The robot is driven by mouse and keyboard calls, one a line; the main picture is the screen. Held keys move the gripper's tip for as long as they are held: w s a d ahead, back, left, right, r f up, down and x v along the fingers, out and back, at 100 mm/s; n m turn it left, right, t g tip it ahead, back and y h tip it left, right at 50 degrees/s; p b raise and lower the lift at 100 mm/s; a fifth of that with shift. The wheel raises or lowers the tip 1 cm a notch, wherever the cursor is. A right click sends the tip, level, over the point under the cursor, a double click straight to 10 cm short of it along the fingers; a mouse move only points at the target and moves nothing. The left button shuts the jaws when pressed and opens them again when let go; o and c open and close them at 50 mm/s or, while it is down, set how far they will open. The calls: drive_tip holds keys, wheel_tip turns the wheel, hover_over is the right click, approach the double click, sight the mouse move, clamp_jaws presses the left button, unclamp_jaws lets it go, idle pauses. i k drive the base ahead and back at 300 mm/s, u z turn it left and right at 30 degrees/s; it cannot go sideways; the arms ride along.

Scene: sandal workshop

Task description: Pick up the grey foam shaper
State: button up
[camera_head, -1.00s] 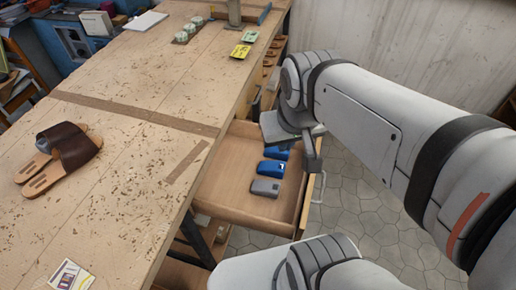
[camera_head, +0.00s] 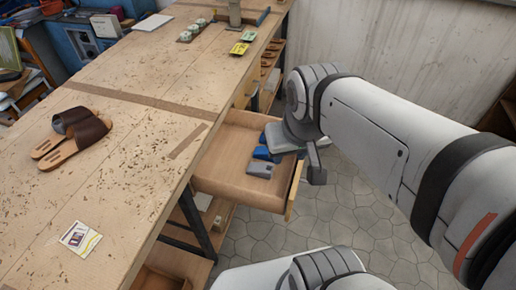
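A small grey block (camera_head: 260,168), which looks like the grey foam shaper, lies in the open wooden drawer (camera_head: 220,178) under the bench. Blue blocks (camera_head: 262,153) lie just behind it, partly hidden by my gripper. My gripper (camera_head: 301,155) hangs above the drawer's right side, to the upper right of the grey block and apart from it. Nothing is visibly held. The gap between its fingers cannot be made out from this angle.
The workbench (camera_head: 125,140) fills the left, with brown sandals (camera_head: 73,137) and a printed card (camera_head: 80,238) on it. Yellow and green cards (camera_head: 244,42) lie farther back. The drawer front (camera_head: 293,190) stands out over open tiled floor (camera_head: 345,195).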

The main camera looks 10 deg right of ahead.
sight(263, 170)
drive_tip(key=z, duration=0.2)
drive_tip(key=k, duration=0.2)
drive_tip(key=u, duration=2.9)
drive_tip(key=k, duration=1.25)
drive_tip(key=z, duration=2.4)
drive_tip(key=i, duration=1)
drive_tip(key=u, duration=0.05)
